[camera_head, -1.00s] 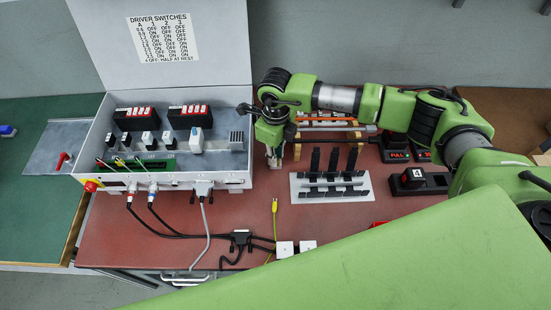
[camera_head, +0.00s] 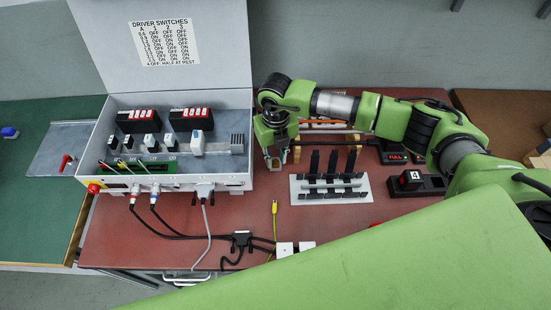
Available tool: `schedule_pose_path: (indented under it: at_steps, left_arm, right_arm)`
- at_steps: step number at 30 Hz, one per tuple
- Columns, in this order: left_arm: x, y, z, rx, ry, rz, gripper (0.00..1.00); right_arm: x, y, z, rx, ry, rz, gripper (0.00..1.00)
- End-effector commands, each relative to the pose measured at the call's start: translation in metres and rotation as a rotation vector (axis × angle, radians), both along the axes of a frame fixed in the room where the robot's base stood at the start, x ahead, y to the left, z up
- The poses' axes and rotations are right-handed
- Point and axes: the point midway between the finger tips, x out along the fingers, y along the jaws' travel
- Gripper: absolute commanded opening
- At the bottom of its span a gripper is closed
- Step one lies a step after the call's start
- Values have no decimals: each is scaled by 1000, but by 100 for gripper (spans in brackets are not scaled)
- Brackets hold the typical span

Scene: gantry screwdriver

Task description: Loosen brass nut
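My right gripper (camera_head: 273,161) points down just right of the open grey control box (camera_head: 240,181). It is close to the box's right wall, over the red-brown bench top. Its fingers are small and partly hidden by my wrist, so I cannot tell whether they are open or hold anything. I cannot make out a brass nut in this view; it may be too small or hidden. My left gripper is not in view.
A white rack (camera_head: 330,197) with black upright pieces stands right of the gripper. Wooden supports with rods lie behind it. Black and grey cables (camera_head: 209,238) run from the box front. A black block marked 4 (camera_head: 411,180) sits further right. The front middle bench is partly clear.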

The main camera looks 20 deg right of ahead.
Motion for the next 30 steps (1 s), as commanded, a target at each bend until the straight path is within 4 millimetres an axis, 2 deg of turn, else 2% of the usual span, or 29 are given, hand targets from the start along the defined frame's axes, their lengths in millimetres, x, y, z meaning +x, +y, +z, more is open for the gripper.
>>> schedule_pose_path:
  at_steps: [5,15,23,30]
  left_arm:
    - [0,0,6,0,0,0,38]
    - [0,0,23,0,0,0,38]
    - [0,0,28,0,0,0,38]
    - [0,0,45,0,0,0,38]
  right_arm:
    - [-1,0,1,0,1,-132,22]
    - [-1,0,2,0,2,-567,22]
    - [0,0,1,0,1,-707,22]
    - [-1,0,3,-1,3,-1009,22]
